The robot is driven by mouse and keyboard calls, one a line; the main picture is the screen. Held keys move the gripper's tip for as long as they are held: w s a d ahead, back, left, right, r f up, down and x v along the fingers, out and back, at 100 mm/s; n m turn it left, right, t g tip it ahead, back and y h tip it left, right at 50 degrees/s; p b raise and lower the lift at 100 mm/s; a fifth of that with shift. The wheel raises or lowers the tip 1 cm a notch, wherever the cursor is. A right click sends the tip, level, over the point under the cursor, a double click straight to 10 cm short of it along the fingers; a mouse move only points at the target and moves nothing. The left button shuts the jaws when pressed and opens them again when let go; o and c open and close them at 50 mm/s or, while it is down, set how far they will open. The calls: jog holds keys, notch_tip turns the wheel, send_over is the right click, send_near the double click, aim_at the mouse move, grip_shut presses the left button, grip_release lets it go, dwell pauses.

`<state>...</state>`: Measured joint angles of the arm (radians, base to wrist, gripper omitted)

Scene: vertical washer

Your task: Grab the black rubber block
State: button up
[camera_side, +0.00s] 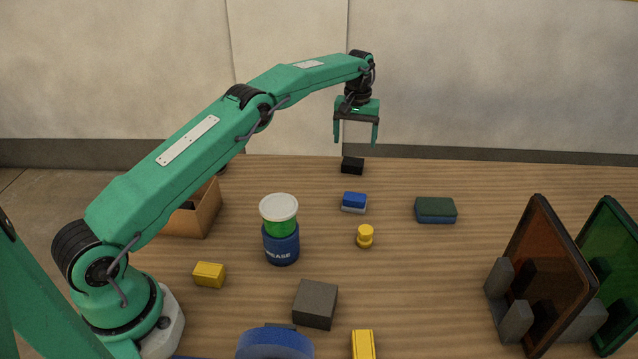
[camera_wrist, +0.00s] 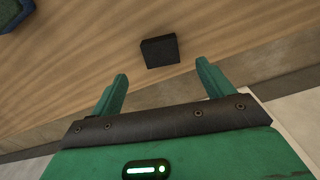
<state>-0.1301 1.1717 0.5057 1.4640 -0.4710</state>
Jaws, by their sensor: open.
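The black rubber block (camera_side: 352,165) lies flat on the wooden table near its far edge. It also shows in the wrist view (camera_wrist: 160,51), ahead of my fingertips and roughly centred between them. My gripper (camera_side: 355,139) is open and empty, above the table and close over the block. Its two green fingers are spread on either side in the wrist view (camera_wrist: 161,68). The fingers do not touch the block.
A blue and white block (camera_side: 354,202) and a dark green and blue sponge-like block (camera_side: 435,210) lie nearer. A grease can (camera_side: 281,243), yellow knob (camera_side: 365,236), grey block (camera_side: 315,304) and cardboard box (camera_side: 203,212) stand around. Coloured panels (camera_side: 545,280) stand at right. Bare table surrounds the black block.

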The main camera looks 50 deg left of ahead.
aim_at(353, 162)
jog(key=shift+f, duration=1.3)
jog(key=shift+f, duration=0.1)
jog(key=shift+f, duration=2.5)
jog(key=c, duration=1.1)
